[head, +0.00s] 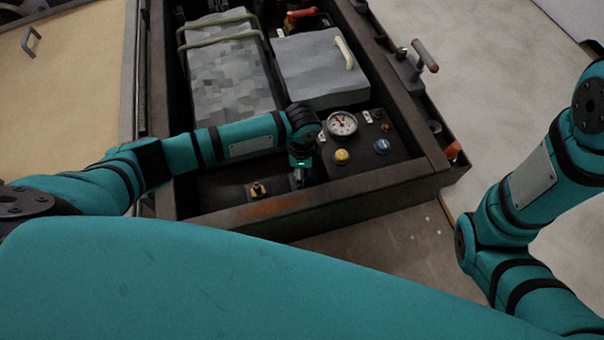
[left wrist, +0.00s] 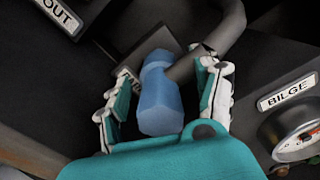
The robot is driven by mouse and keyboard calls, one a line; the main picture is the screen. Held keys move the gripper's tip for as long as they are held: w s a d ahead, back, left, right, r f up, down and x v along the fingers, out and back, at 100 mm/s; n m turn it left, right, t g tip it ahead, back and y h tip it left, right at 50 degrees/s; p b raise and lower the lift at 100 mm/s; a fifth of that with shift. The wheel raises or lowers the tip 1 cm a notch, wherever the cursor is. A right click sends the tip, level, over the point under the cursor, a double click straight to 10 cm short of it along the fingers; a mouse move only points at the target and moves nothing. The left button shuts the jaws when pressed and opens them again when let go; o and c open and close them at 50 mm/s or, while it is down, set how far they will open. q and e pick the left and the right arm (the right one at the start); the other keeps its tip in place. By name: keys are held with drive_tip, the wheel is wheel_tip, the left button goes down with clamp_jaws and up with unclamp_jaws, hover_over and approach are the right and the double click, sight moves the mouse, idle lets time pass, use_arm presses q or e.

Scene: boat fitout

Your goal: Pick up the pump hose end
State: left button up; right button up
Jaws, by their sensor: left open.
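The pump hose end is a blue faceted sleeve (left wrist: 160,98) on a dark grey hose (left wrist: 228,35), seen in the left wrist view. My left gripper (left wrist: 163,82) is open, with one finger on each side of the blue sleeve. A gap shows between the left finger and the sleeve; the right finger is closer, and I cannot tell if it touches. In the head view my left gripper (head: 299,178) points down into the open compartment, and the arm hides the hose end there. My right arm shows at the right, but its gripper is out of view.
A pressure gauge (head: 342,123) sits right of my left gripper, with a yellow knob (head: 341,156) below it. A "BILGE" label (left wrist: 287,92) and an "OUT" label (left wrist: 62,16) flank the hose. The compartment's raised front rim (head: 290,205) is near. A grey box (head: 320,70) stands behind.

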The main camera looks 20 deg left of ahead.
use_arm(q)
drive_tip(key=c, duration=1.3)
